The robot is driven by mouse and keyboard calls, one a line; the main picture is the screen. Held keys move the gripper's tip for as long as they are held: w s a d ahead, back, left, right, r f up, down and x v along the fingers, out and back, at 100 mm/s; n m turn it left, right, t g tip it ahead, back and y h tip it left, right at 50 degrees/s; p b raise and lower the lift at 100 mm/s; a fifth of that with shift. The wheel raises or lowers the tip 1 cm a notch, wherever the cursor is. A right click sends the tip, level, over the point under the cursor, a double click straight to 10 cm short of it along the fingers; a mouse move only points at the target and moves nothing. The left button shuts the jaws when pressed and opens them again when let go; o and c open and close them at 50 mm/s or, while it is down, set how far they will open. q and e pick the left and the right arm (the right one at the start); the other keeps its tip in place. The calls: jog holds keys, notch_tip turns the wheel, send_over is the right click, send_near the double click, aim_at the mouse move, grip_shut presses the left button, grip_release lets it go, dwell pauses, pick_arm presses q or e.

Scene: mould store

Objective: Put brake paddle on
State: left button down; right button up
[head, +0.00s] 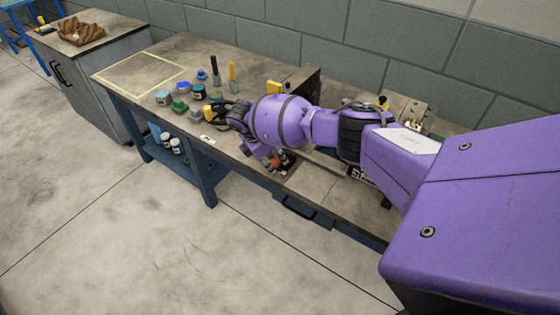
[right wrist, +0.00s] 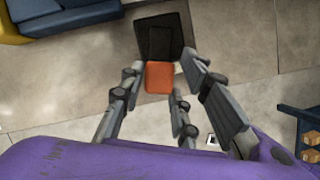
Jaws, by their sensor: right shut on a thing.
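The brake paddle seems to be the orange block (right wrist: 159,77) between my right fingers in the right wrist view. My right gripper (right wrist: 162,72) is shut on it, with fingers on both sides. A dark square piece (right wrist: 160,38) lies just beyond the block; I cannot tell whether they touch. In the head view my right gripper (head: 273,160) points down over the front edge of the workbench (head: 240,158), with a small orange-red patch at its fingers. My purple right arm hides part of the bench and the machine behind it. My left gripper is not in view.
Several small pots, including a blue one (head: 163,97), and upright tools stand on the bench left of my arm. A yellow-outlined area (head: 140,74) at the left end is empty. The floor in front is clear.

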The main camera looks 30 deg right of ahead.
jog(key=shift+w+d+f+m+g+b, duration=0.15)
jog(key=shift+f+m+g+b, duration=0.3)
jog(key=shift+m, duration=0.55)
jog(key=shift+w+m+g+b, duration=0.35)
jog(key=shift+m+b, duration=0.1)
jog(key=shift+m, duration=0.35)
jog(key=shift+o, duration=0.2)
jog(key=shift+w+m+g+b, duration=0.4)
jog(key=shift+m+b, duration=0.25)
jog(key=shift+m, duration=0.35)
jog(key=shift+o, duration=0.3)
jog(key=shift+w+d+r+m+y+b, duration=0.2)
jog(key=shift+m+y+b, duration=0.15)
jog(key=shift+m, duration=0.25)
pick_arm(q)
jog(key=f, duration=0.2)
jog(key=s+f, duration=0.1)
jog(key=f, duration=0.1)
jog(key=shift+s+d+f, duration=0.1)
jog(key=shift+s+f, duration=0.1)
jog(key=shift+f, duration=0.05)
pick_arm(e)
jog(key=shift+r, duration=0.15)
jog(key=shift+w+r, duration=0.2)
jog(key=shift+w, duration=0.05)
jog(key=o, duration=0.9)
jog(key=shift+w, duration=0.15)
jog(key=shift+a, duration=0.1)
